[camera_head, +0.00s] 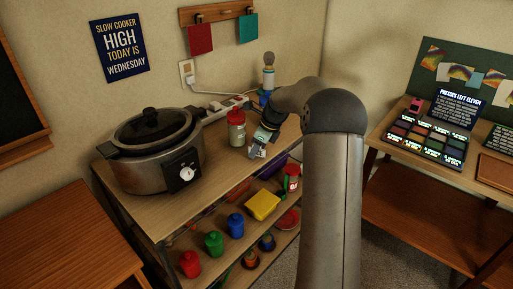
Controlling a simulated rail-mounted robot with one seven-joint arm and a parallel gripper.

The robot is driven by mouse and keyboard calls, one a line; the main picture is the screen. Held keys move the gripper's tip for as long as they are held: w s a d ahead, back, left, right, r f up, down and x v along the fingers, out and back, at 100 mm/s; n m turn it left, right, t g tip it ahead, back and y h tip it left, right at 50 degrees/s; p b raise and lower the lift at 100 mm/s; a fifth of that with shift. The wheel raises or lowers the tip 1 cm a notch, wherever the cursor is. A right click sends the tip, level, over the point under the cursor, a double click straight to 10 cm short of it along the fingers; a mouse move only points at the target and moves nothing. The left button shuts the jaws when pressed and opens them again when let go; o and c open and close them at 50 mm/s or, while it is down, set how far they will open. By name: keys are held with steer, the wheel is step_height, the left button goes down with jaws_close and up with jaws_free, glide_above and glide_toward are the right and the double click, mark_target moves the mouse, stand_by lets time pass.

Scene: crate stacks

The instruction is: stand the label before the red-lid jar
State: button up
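The red-lid jar (237,128) stands upright on the wooden shelf top, to the right of the slow cooker. Its lid is red and its body is pale and greenish. My gripper (259,145) is low over the shelf top, just right of the jar and a little nearer the camera. A small pale card, which looks like the label (257,152), is at my fingertips. It is tilted, and its text is too small to read. The fingers are small and partly hidden, so I cannot tell whether they grip the card.
A slow cooker (153,150) fills the left of the shelf top. A power strip (226,103) with a cord lies behind the jar. Bare wood shows in front of the jar.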

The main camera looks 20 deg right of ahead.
steer(key=v, duration=1.2)
steer(key=s+a+f+n+g+h, duration=0.2)
steer(key=s+a+n, duration=1.35)
steer(key=a, duration=0.25)
steer(key=s+a+f+n, duration=0.2)
steer(key=s+n, duration=0.4)
steer(key=s, duration=0.3)
steer(key=s+a+f+n+h, duration=0.1)
steer(key=s+f+n, duration=0.3)
steer(key=s, duration=0.6)
steer(key=shift+a+f+n+g, duration=0.4)
steer(key=shift+a+n, duration=0.5)
steer(key=shift+n, duration=0.05)
